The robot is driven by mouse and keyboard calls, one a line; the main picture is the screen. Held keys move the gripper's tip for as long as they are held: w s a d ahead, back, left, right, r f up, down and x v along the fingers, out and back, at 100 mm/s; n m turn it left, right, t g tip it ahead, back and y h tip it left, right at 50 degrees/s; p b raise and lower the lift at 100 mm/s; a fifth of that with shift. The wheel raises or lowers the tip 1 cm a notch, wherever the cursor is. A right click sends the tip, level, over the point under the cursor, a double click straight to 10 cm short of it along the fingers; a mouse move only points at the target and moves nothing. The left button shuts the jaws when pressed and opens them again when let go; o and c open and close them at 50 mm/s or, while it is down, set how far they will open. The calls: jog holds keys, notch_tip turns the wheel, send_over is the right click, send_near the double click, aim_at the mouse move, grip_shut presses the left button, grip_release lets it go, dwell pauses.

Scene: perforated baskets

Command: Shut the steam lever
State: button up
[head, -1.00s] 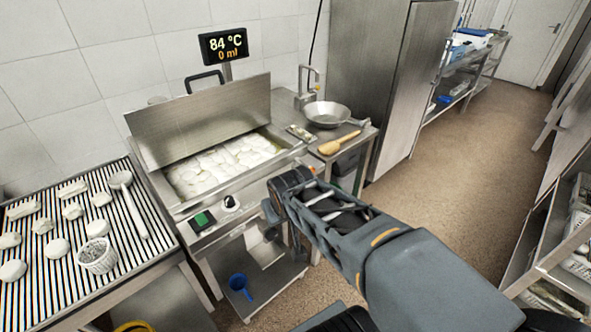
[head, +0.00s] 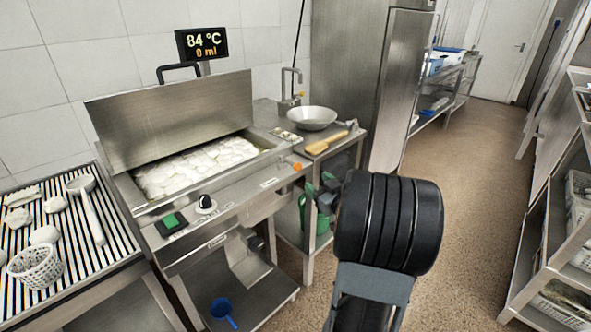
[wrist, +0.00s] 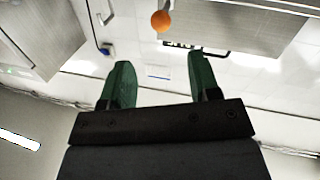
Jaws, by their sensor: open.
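An orange ball knob (head: 297,166), which looks like the end of the steam lever, sits at the right front corner of the steel cooker (head: 240,205). Its shaft cannot be made out. In the wrist view the orange ball (wrist: 160,20) is near the top, beyond the fingertips and between their lines. My gripper (wrist: 159,75) has two dark green fingers, apart and empty. In the head view my gripper (head: 324,190) shows partly, right of and below the orange ball, with my black arm joint hiding part of it.
The cooker's lid (head: 175,120) stands raised over white pieces in the basin. A green switch (head: 172,223) and black dial (head: 206,204) are on its front. A pan (head: 312,118) and wooden-handled tool (head: 328,142) lie on the side table. Open floor (head: 450,180) lies right.

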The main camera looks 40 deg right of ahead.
aim_at(299, 168)
jog(key=w, duration=1.2)
jog(key=shift+w+d+b, duration=0.2)
jog(key=shift+w+b, duration=0.1)
jog(key=shift+w, duration=0.1)
jog(key=shift+c, duration=0.4)
grip_shut()
